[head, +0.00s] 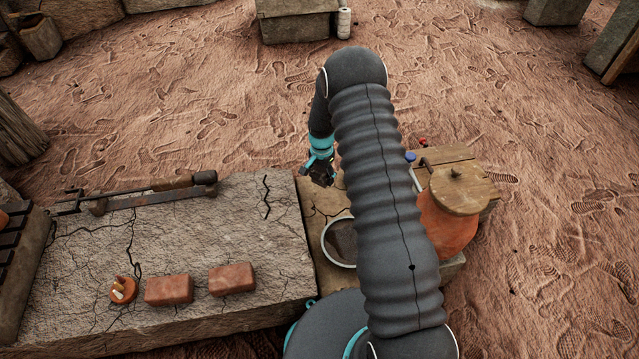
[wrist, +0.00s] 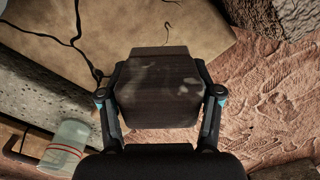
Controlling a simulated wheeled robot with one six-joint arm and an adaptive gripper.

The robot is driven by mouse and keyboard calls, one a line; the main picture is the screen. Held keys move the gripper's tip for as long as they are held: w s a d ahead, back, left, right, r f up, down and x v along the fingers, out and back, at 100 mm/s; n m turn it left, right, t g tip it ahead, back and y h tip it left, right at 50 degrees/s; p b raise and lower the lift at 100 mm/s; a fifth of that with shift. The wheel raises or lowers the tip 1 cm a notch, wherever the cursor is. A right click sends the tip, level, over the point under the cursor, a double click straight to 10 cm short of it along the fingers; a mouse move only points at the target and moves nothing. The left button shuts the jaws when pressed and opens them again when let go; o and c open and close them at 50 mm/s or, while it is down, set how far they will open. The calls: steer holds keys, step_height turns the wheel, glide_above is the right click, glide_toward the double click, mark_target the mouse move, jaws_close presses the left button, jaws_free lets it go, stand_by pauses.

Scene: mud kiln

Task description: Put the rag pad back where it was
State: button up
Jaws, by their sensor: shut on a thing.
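My gripper (head: 320,174) is above the tan, cracked surface just right of the long stone slab, in the head view. In the wrist view, my gripper (wrist: 161,98) has a finger on each side of a dark brown, boxy pad with pale smudges, which I take to be the rag pad (wrist: 160,88). The gripper is shut on it. The pad appears held above the tan surface (wrist: 60,28); I cannot tell whether any part touches it. In the head view my arm and gripper largely hide the pad.
A white-rimmed vessel (head: 340,240), a lidded orange pot (head: 445,222) and a red-striped glass jar (wrist: 66,148) stand nearby. Sandy ground lies behind.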

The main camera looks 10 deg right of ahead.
mark_target(317, 189)
steer(key=shift+w+a+f, duration=0.45)
steer(key=shift+a, duration=0.25)
steer(key=shift+f, duration=2.05)
steer(key=shift+f, duration=0.15)
steer(key=o, duration=1.2)
